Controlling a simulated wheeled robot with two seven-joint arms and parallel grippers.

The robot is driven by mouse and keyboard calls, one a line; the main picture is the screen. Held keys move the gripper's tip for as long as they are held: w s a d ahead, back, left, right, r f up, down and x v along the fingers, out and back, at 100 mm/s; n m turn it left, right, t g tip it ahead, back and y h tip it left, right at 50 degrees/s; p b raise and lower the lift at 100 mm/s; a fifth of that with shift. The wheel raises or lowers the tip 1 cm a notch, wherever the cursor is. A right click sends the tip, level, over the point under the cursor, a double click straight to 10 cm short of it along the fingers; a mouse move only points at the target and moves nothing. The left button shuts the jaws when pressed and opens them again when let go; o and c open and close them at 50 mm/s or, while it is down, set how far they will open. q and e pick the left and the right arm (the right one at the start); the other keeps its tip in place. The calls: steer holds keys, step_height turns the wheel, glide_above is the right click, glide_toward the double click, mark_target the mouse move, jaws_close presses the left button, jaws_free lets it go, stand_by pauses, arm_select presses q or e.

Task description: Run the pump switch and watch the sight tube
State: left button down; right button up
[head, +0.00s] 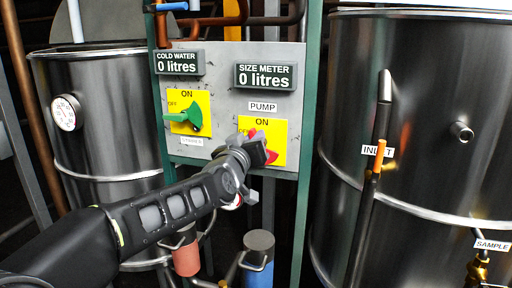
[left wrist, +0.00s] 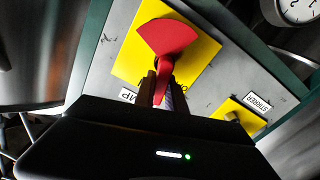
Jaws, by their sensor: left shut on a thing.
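The pump switch is a red rotary handle (head: 271,155) on a yellow plate (head: 280,130) marked ON, under a PUMP label (head: 263,107). My left gripper (head: 262,152) is at this switch and covers much of it. In the left wrist view the red handle (left wrist: 168,42) fans out beyond my fingers (left wrist: 160,88), which are shut on its narrow end. A dark tube with an orange band (head: 380,147) runs up the right tank beside the INLET label; I cannot tell whether it is the sight tube. My right gripper is not in view.
A green switch (head: 186,117) on another yellow plate, labelled STIRRER, is left of the pump switch. Displays for cold water (head: 177,63) and size meter (head: 265,76) both read 0 litres. Steel tanks stand left (head: 105,125) and right (head: 440,90); a dial gauge (head: 65,113) is on the left one.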

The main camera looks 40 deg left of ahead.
arm_select(q)
steer(key=n, duration=0.1)
steer(key=n+b, duration=0.1)
steer(key=b, duration=0.1)
steer(key=shift+s+a+f+n, duration=0.1)
steer(key=shift+a+f+n, duration=0.15)
steer(key=shift+f+n, duration=0.15)
steer(key=shift+s+a+f+n+b, duration=0.1)
steer(key=shift+a+f+n+b, duration=0.15)
steer(key=shift+n+b, duration=1.2)
steer(key=shift+a+f+n+b, duration=0.1)
steer(key=shift+f+n+b, duration=0.3)
steer(key=shift+n, duration=2)
steer(key=shift+s+a+f+n+b, duration=0.1)
steer(key=shift+a+f+n+b, duration=0.15)
steer(key=shift+n+b, duration=1.25)
steer(key=shift+n+p, duration=0.5)
steer(key=shift+n, duration=0.05)
steer(key=c, duration=1.4)
jaws_free()
